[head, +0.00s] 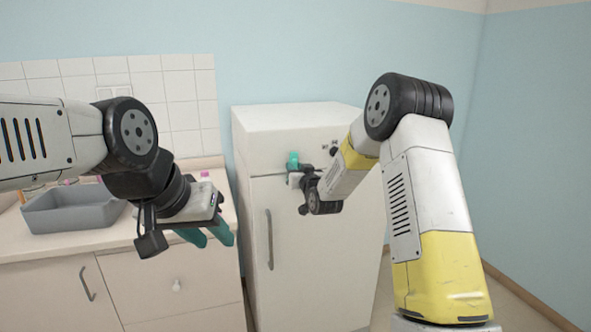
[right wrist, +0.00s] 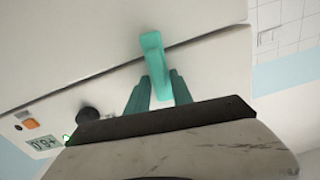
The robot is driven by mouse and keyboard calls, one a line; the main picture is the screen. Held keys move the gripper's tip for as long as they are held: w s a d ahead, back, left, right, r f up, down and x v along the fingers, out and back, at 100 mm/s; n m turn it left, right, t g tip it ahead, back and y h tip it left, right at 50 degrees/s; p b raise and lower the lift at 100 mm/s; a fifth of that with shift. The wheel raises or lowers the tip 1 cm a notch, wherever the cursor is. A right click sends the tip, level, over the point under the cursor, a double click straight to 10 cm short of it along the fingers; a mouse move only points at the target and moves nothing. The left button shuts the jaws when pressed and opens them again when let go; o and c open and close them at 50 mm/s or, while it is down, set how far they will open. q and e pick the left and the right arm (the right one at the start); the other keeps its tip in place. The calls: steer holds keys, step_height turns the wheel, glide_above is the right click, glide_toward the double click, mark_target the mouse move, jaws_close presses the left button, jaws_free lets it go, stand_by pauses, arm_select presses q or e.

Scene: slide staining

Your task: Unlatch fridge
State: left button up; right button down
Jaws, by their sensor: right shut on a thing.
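The white fridge (head: 320,262) stands against the blue wall, and its doors look closed. In the right wrist view a teal latch (right wrist: 152,48) lies across the dark seam between the upper and lower parts. My right gripper (right wrist: 160,88) has its two teal fingers at the latch's lower end and is shut on it. In the head view my right gripper (head: 293,165) is at the fridge front near the seam, and the wrist hides part of that area. My left gripper (head: 207,236) is open and empty, in front of the counter, left of the fridge.
A grey tub (head: 72,213) and small items stand on the counter left of the fridge. A long grey handle (head: 269,240) is on the lower fridge door. A black knob (right wrist: 88,114) and small display (right wrist: 43,143) are on the upper front. Floor right of the fridge is clear.

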steer(key=shift+w+d+f+m, duration=0.1)
steer(key=shift+d+f+m, duration=0.1)
steer(key=shift+m, duration=2.55)
steer(key=shift+w+d+f+m, duration=0.1)
steer(key=shift+d+f+m, duration=0.05)
steer(key=shift+m, duration=2.55)
steer(key=shift+d+f+m, duration=0.15)
steer(key=shift+d+m, duration=0.05)
steer(key=shift+m, duration=2.55)
steer(key=c, duration=1.4)
jaws_free()
steer(key=shift+o, duration=0.2)
steer(key=shift+s, duration=0.1)
steer(key=v, duration=0.7)
steer(key=shift+s, duration=0.3)
